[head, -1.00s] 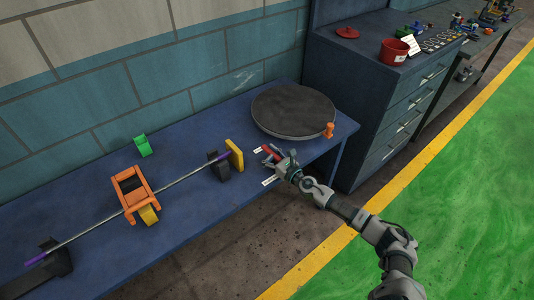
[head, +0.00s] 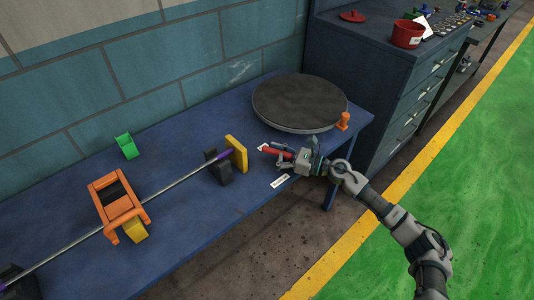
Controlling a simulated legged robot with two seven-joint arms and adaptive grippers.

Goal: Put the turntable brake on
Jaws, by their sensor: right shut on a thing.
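The turntable (head: 299,102) is a round, dark grey disc on the blue bench, near its right end. The brake handle (head: 271,151) is a red lever on the bench in front of the turntable. My right gripper (head: 292,155) reaches in from the lower right and is shut on the red lever, hiding part of it. White labels lie on the bench beside it, one in front of the gripper (head: 279,181). An orange knob (head: 343,120) stands at the turntable's right edge. My left gripper is not in view.
A yellow block (head: 236,153) and dark stand (head: 218,167) hold a long rod (head: 172,185) left of the gripper. An orange frame (head: 115,204) and green piece (head: 126,146) are farther left. A blue drawer cabinet (head: 385,85) stands to the right.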

